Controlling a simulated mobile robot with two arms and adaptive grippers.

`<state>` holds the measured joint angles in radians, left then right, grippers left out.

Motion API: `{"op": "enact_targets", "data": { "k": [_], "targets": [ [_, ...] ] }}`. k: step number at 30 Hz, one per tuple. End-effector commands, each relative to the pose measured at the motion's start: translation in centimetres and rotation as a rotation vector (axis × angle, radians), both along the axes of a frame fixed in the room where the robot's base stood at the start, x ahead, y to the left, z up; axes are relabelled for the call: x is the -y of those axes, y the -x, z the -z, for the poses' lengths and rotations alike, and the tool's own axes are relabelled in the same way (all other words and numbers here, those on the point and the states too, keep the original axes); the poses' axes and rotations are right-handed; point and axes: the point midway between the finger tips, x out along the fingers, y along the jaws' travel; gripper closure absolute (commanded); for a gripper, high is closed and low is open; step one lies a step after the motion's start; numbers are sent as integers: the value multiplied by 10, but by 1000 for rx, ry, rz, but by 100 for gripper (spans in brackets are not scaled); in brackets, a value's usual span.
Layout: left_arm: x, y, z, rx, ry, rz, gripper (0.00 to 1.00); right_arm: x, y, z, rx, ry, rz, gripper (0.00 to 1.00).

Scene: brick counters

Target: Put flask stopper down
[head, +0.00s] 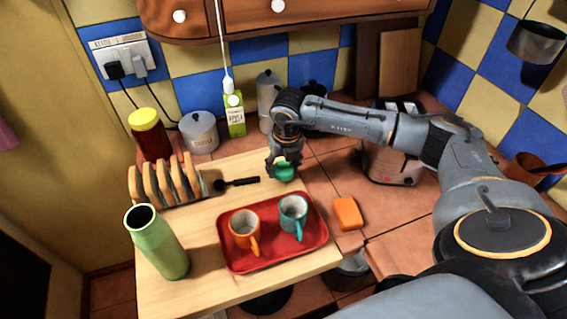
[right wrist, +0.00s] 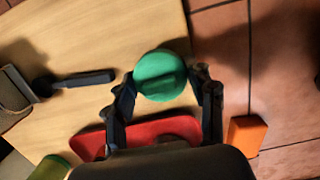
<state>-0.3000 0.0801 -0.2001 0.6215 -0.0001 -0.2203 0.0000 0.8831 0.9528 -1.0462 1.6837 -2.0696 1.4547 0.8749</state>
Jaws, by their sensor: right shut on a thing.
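The green flask stopper (head: 284,172) is held between the fingers of my right gripper (head: 284,163), behind the red tray in the head view. In the right wrist view the round green stopper (right wrist: 160,75) sits between the two fingertips, over the wooden board. I cannot tell whether it touches the board. The green flask (head: 158,242) stands upright and open-topped at the front left of the wooden board (head: 190,290). My left gripper is not in view.
The red tray (head: 270,262) holds an orange mug (head: 243,230) and a teal mug (head: 293,213). A black utensil (head: 237,183) and toast rack (head: 165,182) lie left of the gripper. An orange block (head: 348,213) and toaster (head: 390,165) stand right.

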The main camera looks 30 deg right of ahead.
Motion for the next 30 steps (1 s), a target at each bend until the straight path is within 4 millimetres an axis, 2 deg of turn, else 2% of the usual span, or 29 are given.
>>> {"op": "enact_targets", "data": {
  "k": [12,13,16,25,28,30],
  "targets": [
    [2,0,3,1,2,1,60,0,0,9,1,-1,1,71],
    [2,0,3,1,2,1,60,0,0,8,1,-1,1,43],
    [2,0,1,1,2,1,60,0,0,7,1,0,1,22],
    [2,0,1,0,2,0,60,0,0,7,1,0,1,22],
    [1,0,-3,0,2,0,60,0,0,2,1,0,1,22],
    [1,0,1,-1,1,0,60,0,0,-3,3,0,1,22]
  ]
}}
